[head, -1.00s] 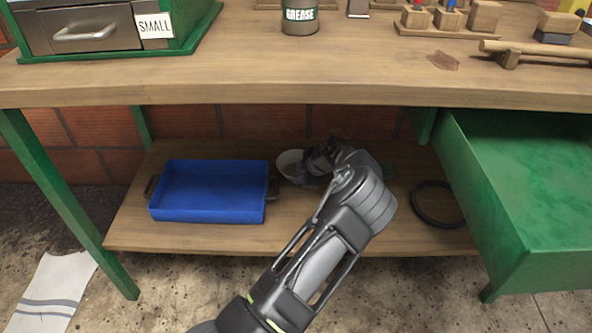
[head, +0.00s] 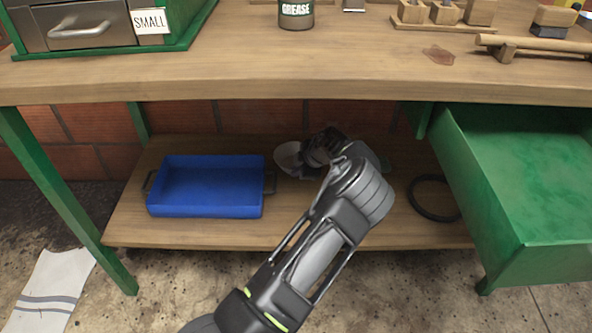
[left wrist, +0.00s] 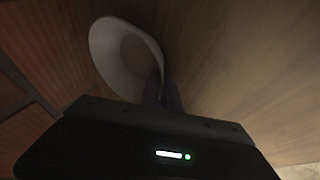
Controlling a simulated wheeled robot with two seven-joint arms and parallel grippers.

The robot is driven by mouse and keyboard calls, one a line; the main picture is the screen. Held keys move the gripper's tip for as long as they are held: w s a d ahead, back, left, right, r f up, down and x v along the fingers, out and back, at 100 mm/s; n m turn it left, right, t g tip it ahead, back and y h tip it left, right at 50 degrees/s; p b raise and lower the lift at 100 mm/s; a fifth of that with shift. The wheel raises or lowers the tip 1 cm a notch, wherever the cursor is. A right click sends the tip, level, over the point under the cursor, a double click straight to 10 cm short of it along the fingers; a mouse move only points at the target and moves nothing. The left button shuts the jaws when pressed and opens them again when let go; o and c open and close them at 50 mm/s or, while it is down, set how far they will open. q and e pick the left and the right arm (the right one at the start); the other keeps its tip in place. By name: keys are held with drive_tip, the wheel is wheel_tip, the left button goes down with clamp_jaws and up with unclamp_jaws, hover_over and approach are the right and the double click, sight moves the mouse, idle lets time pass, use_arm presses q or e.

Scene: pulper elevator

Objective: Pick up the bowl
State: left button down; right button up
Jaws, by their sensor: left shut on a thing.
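The pale bowl (head: 287,157) is above the lower shelf, to the right of the blue tray, and looks tilted. My left gripper (head: 306,163) is shut on the bowl's right side. My wrist and forearm hide part of the gripper and the area behind it. In the left wrist view the bowl (left wrist: 103,50) is dim and on its side, with its rim between the fingers (left wrist: 164,92). Whether the bowl still touches the shelf is hard to tell. My right gripper is not in view.
The blue tray (head: 207,210) sits on the lower shelf (head: 200,234). A black ring (head: 418,207) lies to the right. The tabletop (head: 250,78) overhangs the shelf, and an open green drawer (head: 520,190) juts out at right.

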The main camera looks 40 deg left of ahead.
use_arm(q)
wheel_tip(320, 180, up, 9)
drive_tip(key=p, duration=0.2)
drive_tip(key=shift+p, duration=0.4)
